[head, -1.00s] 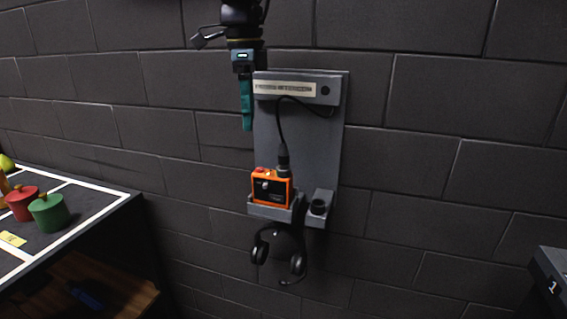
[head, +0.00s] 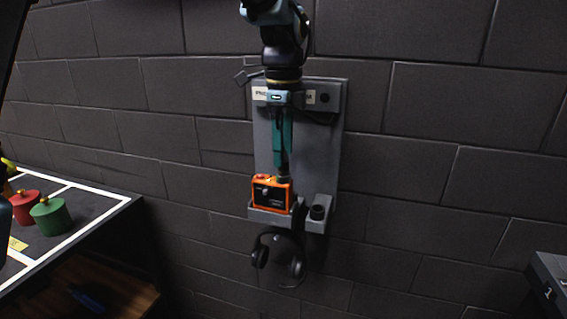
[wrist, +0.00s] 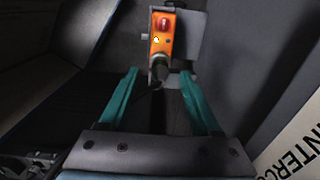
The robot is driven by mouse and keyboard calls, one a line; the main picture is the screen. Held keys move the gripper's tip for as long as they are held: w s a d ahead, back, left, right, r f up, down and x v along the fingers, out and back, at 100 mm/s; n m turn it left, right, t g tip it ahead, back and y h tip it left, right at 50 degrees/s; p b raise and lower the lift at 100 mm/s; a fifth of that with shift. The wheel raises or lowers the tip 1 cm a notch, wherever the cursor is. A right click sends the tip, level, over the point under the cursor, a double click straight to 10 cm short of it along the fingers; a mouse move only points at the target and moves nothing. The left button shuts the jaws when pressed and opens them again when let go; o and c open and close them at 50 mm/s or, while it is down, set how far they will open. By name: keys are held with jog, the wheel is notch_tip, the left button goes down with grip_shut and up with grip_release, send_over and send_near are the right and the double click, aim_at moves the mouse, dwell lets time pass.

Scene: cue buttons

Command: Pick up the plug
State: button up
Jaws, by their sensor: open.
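The plug (wrist: 160,72) is a dark cylinder with a cable. It stands upright in the top of the orange box (head: 271,194), which sits in the grey wall holder. In the head view my gripper (head: 283,158) points down in front of the panel and hides most of the plug and its cable. In the wrist view my gripper (wrist: 158,76) is open, with a teal finger on each side of the plug. Gaps show between the fingers and the plug. The orange box (wrist: 161,38), with a red button, lies just beyond the fingertips.
The grey wall panel (head: 330,150) is close behind my gripper. An empty round holder (head: 318,212) is right of the box. A headset (head: 297,266) hangs below. A table edge (head: 100,218) with red and green pots is at left.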

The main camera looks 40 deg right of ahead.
aim_at(283, 171)
jog(key=shift+f, duration=1.05)
grip_shut()
